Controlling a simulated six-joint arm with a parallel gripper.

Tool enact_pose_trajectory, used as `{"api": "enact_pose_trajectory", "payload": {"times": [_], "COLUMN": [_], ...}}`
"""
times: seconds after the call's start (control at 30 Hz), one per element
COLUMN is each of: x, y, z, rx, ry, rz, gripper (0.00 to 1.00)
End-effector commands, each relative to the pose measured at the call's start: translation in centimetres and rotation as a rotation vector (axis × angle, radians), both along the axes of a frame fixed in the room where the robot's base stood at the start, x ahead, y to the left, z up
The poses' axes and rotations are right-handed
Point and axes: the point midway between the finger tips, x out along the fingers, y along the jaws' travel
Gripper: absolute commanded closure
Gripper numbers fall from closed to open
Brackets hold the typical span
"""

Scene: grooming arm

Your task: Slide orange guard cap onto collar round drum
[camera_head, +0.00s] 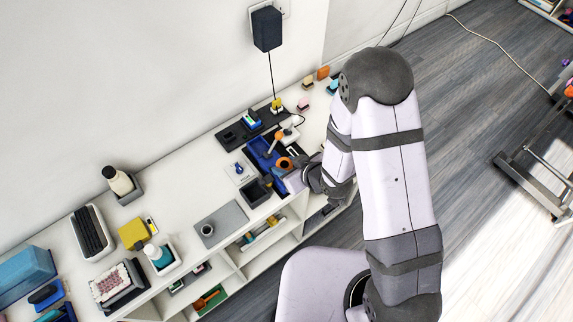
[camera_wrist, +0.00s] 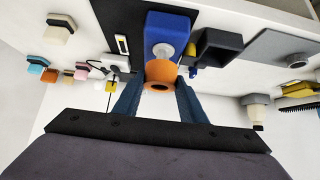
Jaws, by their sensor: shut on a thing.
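The orange guard cap (camera_wrist: 160,70) is a short ring with a dark round hole, held between the two blue fingers of my gripper (camera_wrist: 159,88). It also shows in the head view (camera_head: 285,162), beside my gripper at the table's right part. Beyond the cap in the wrist view is a blue block (camera_wrist: 172,28) with a pale round piece (camera_wrist: 163,49) on its face, which looks like the collar round the drum. The cap overlaps the lower edge of this area in the picture; I cannot tell whether they touch. In the head view my wrist partly hides the place.
A dark open box (camera_head: 256,192) stands close beside the blue block. A grey mat (camera_head: 221,226) with a small metal cup (camera_head: 207,230) lies to the left. A black mat (camera_head: 240,134) with small items lies behind. Several small blocks stand at the far end.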

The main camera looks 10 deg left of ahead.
Motion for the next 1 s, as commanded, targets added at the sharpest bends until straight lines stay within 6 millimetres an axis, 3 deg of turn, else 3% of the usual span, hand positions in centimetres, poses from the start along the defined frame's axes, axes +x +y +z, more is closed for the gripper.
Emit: {"api": "enact_pose_trajectory", "payload": {"times": [1.0], "x": [0.0], "y": [0.0], "z": [-2.4], "rx": [0.001], "ry": [-0.001], "rz": [0.0], "gripper": [0.95]}}
